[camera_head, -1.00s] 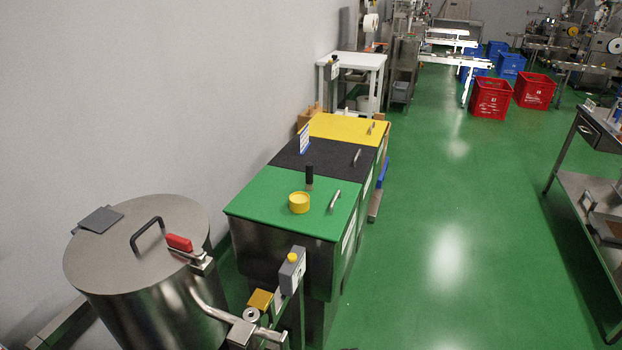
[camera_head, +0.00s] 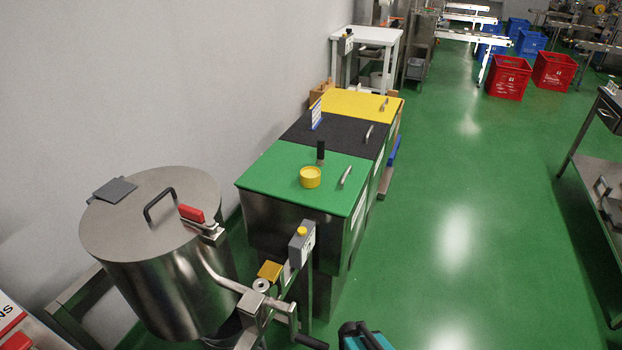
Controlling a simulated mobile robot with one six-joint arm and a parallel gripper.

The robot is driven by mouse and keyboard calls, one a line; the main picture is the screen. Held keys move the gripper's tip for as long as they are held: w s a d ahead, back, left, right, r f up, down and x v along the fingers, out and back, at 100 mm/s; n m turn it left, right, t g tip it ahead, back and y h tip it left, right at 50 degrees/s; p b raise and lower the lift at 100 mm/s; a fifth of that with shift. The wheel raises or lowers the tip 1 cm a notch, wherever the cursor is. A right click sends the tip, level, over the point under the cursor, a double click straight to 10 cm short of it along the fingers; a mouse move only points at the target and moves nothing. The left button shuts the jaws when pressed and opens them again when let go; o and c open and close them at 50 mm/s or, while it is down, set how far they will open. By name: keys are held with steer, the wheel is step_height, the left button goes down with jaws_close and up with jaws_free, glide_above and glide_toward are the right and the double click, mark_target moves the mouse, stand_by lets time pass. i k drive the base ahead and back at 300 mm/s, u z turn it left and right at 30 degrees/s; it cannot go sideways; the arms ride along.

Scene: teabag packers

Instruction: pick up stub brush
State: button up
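What looks like the stub brush (camera_head: 320,152) is a short black upright piece with a paler lower end. It stands on the green lid (camera_head: 272,170) of the nearest bin, just behind a round yellow tin (camera_head: 310,177). Its lower end is partly hidden by the tin. My gripper is not in view.
A metal drum (camera_head: 170,285) with a black-handled lid stands at the left front. A grey box with a yellow button (camera_head: 302,243) rises before the bin. Black (camera_head: 328,118) and yellow lids lie behind the green one. A teal and black object (camera_head: 362,338) shows at the bottom edge. Green floor at right is clear.

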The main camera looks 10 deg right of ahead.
mark_target(320, 146)
steer(key=u, duration=1.55)
steer(key=k, duration=0.1)
steer(key=z, duration=3.3)
steer(key=i, duration=2.45)
